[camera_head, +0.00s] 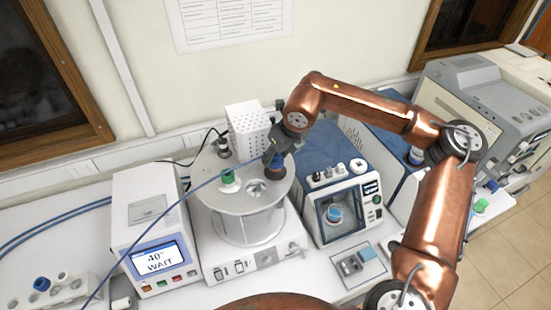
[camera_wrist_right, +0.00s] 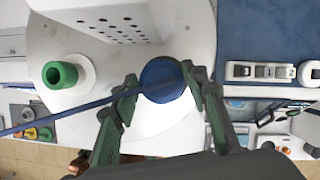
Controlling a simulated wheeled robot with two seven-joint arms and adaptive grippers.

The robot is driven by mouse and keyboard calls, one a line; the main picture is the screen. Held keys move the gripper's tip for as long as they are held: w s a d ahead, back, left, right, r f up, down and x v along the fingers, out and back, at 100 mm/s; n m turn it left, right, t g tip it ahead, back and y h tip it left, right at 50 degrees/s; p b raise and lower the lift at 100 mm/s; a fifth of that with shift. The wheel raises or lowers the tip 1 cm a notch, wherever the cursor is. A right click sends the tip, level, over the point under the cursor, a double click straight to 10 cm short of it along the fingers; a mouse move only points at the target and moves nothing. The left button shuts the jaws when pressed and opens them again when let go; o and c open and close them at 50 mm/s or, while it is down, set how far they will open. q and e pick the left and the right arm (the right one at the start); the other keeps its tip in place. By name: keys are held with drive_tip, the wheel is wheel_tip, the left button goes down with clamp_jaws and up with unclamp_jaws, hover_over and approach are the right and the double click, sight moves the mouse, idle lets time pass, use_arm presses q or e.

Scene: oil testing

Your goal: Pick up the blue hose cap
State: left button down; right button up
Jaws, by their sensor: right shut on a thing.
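The blue hose cap (camera_wrist_right: 158,72) is round and dark blue, with a blue hose running from it to the left in the right wrist view. In the head view the cap (camera_head: 275,173) sits at the top of the round bath, partly hidden by the gripper. My right gripper (camera_head: 277,153) comes down over it from above. In the wrist view its two green fingers (camera_wrist_right: 160,86) stand on either side of the cap, shut on it. I cannot tell whether the cap is lifted off its seat. My left gripper is not in view.
A green-topped white fitting (camera_head: 230,180) stands on the bath (camera_head: 248,222) just left of the cap. A perforated white box (camera_head: 248,130) is behind. A controller (camera_head: 152,225) reading 40° WAIT is left, a blue-topped device (camera_head: 340,205) right. A tube rack (camera_head: 50,295) is lower left.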

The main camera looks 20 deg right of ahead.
drive_tip(key=c, duration=0.4)
drive_tip(key=shift+c, duration=0.2)
